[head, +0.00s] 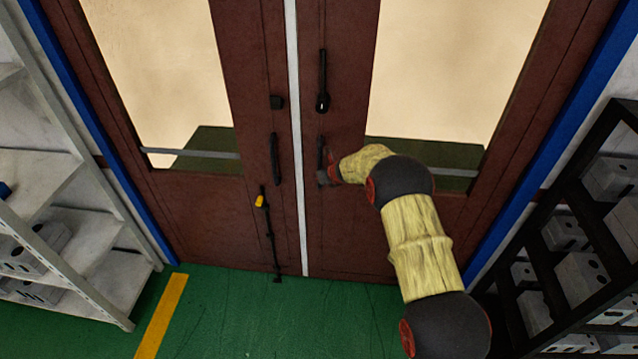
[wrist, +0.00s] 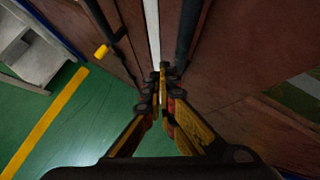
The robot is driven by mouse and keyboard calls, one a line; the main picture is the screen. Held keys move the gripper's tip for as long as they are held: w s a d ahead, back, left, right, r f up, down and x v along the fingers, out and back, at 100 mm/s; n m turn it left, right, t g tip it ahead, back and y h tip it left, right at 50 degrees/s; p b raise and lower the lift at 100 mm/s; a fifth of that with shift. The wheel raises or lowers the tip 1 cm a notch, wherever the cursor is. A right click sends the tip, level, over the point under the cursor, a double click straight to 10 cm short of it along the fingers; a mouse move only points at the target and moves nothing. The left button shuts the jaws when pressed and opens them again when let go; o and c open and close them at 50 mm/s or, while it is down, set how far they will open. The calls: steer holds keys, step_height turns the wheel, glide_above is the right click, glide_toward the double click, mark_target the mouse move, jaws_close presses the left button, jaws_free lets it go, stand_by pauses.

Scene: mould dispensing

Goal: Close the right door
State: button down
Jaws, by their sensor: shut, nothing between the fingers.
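The right door (head: 340,230) is a brown panel with a large window, and it stands beside the left door (head: 215,215) with a pale vertical strip (head: 296,130) between them. The two doors look about flush in the head view; I cannot tell whether a small gap is left. A black handle (head: 321,155) is on the right door near its inner edge. My gripper (head: 328,172) is at this handle, its fingers partly hidden. In the wrist view my gripper (wrist: 160,80) is shut and empty, its tips close to the strip and a dark vertical bar (wrist: 187,35).
The left door carries a black handle (head: 274,158) and a rod with a yellow knob (head: 260,201). A white shelf (head: 75,250) stands at left and a black rack (head: 570,240) with grey boxes at right. Green floor (head: 260,320) in front is clear.

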steer(key=s+r+b, duration=0.1)
steer(key=s+r, duration=0.4)
steer(key=s, duration=0.1)
steer(key=s+a+f+n+g+y, duration=0.1)
steer(key=s+a+f+n+g, duration=0.1)
steer(key=s+f+n, duration=0.4)
steer(key=s+d+r+n+g+b, duration=0.1)
steer(key=s+r+n+g, duration=0.15)
steer(key=s+n, duration=0.4)
steer(key=s+r+n+g+b, duration=0.1)
steer(key=s+r+n, duration=0.2)
steer(key=s+n, duration=0.3)
steer(key=s+d+r+n+t+h+b, duration=0.1)
steer(key=s+d+r+n+b, duration=0.2)
steer(key=s, duration=0.9)
steer(key=s+d+r+n+t+h+b, duration=0.1)
steer(key=s+d+r+n+b, duration=0.3)
steer(key=s+d, duration=0.6)
steer(key=s+d+r+n+t+h+b, duration=0.1)
steer(key=s+d+r+n+h+b, duration=0.2)
steer(key=s, duration=1.1)
steer(key=d+n+b, duration=0.2)
steer(key=d+b, duration=0.1)
steer(key=b, duration=0.1)
steer(key=shift+s+d+r, duration=0.15)
steer(key=shift+d+r, duration=0.05)
steer(key=shift+d, duration=0.1)
